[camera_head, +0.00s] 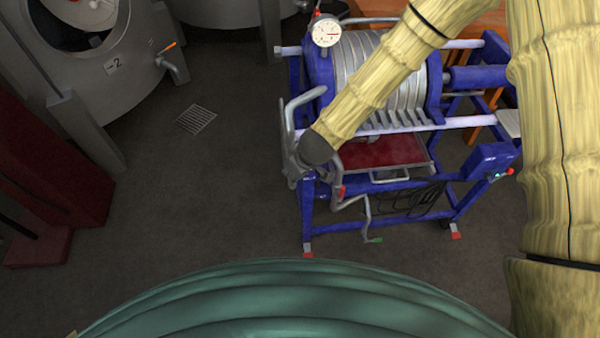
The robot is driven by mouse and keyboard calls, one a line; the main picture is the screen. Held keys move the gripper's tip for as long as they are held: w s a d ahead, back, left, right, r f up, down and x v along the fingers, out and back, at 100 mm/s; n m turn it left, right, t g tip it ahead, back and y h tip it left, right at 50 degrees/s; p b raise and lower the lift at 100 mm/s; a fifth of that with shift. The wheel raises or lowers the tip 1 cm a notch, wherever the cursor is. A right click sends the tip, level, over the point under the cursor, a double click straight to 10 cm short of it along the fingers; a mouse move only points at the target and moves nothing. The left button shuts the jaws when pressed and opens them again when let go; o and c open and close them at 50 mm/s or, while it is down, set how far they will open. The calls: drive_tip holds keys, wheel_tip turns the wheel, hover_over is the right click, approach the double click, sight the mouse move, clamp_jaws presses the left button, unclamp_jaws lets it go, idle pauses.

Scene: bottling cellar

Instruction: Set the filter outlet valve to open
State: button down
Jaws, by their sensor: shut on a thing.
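The filter (385,85) is a press with a blue frame, pale plates and a round gauge, right of centre. Grey piping runs at its near left end. A short red-tipped lever (341,192) and a green-tipped lever (375,240) show there; I cannot tell from labels which belongs to the outlet valve. My gripper (296,172), below the dark wrist, is at that left end, just left of the red-tipped lever. It is shut on a part of the piping or valve there. The wrist and grey parts hide the exact contact.
A steel tank marked 2 (85,65) with an orange-handled tap (168,50) stands at the upper left. A dark red object (50,165) is at the left edge. The dark floor with a drain grate (196,119) is clear between them and the filter.

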drive_tip(key=c, duration=1.4)
unclamp_jaws()
drive_tip(key=shift+c, duration=0.2)
drive_tip(key=v, duration=1.2)
drive_tip(key=shift+w, duration=0.1)
drive_tip(key=s+d+f+m+g+h, duration=0.1)
drive_tip(key=s+d+f+m, duration=0.1)
drive_tip(key=s+d+f, duration=0.5)
drive_tip(key=s+d+f+m+h, duration=0.1)
drive_tip(key=s+d+f+m, duration=0.15)
drive_tip(key=d+f, duration=0.5)
drive_tip(key=s+d+f+m+g, duration=0.1)
drive_tip(key=s+d+f+m, duration=0.1)
drive_tip(key=s+d+f, duration=0.3)
drive_tip(key=s+d+f+m+g+h+b, duration=0.1)
drive_tip(key=s+d+f+m, duration=0.2)
drive_tip(key=s, duration=0.9)
wheel_tip(320, 180, down, 4)
drive_tip(key=d, duration=0.3)
